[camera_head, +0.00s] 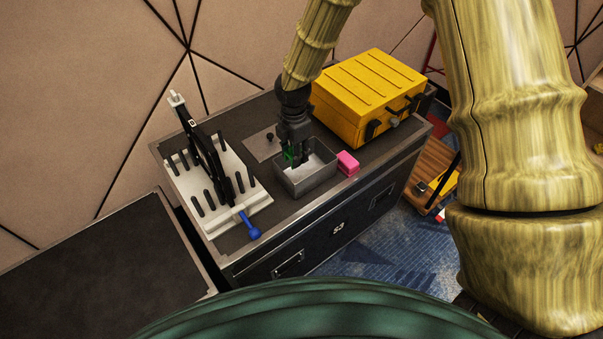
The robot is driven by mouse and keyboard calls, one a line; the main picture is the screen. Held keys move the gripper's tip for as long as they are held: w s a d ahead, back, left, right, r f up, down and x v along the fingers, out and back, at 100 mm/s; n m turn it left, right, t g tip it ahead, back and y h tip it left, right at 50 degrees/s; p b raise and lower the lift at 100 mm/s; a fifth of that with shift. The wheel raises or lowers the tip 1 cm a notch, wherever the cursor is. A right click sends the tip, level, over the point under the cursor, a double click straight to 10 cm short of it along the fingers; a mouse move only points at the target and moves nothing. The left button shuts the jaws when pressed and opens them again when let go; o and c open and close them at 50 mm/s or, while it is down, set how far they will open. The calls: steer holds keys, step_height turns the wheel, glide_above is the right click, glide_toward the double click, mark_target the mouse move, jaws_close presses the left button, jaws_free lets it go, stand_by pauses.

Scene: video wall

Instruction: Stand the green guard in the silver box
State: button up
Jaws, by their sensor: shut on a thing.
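The silver box (318,185) is an open grey metal bin near the middle of the dark cabinet top. My gripper (298,158) points down over the box's back left part, with its fingertips at or inside the opening. It is shut on the green guard (289,154), of which only a small green piece shows at the left of the fingers. The fingers hide the rest of the guard. I cannot tell whether the guard touches the box floor or wall.
A pink block (347,164) stands close to the box's right side. A yellow case (366,91) is behind it. A white rack (233,183) with black pegs, a black tool and a blue-handled tool (250,229) fills the left.

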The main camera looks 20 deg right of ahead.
steer(key=shift+f+p, duration=0.95)
steer(key=shift+f, duration=3.6)
steer(key=shift+f, duration=0.1)
steer(key=o, duration=0.9)
steer(key=shift+w+r+b, duration=0.1)
steer(key=shift+r+b, duration=1.3)
steer(key=shift+r, duration=4.7)
